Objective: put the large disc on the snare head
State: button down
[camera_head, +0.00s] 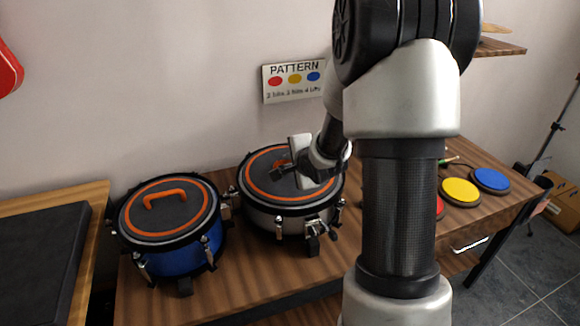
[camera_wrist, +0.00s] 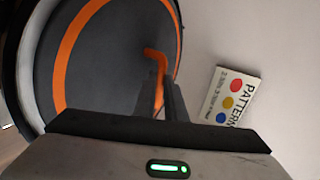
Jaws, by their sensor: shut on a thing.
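The large disc (camera_head: 263,167), dark grey with an orange ring, lies within the black rim of the silver snare drum (camera_head: 268,220) in the head view. It hides the snare head, and I cannot tell whether it rests fully on it. My gripper (camera_head: 287,165) is above the disc, shut on its orange handle. In the wrist view the fingers (camera_wrist: 165,100) close on the orange handle (camera_wrist: 157,62), with the disc (camera_wrist: 112,62) filling the left side.
A blue drum (camera_head: 188,256) with a similar orange-handled disc (camera_head: 150,222) stands to the left. Yellow (camera_head: 459,191) and blue (camera_head: 490,179) pads lie to the right, with a red pad partly hidden by my arm. A PATTERN sign (camera_head: 291,81) hangs behind.

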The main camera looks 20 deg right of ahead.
jog(key=shift+f, duration=0.1)
jog(key=c, duration=1.8)
grip_release()
jog(key=shift+f, duration=0.15)
jog(key=shift+r, duration=0.2)
jog(key=p+v, duration=0.4)
jog(key=v, duration=0.8)
jog(key=shift+f, duration=0.1)
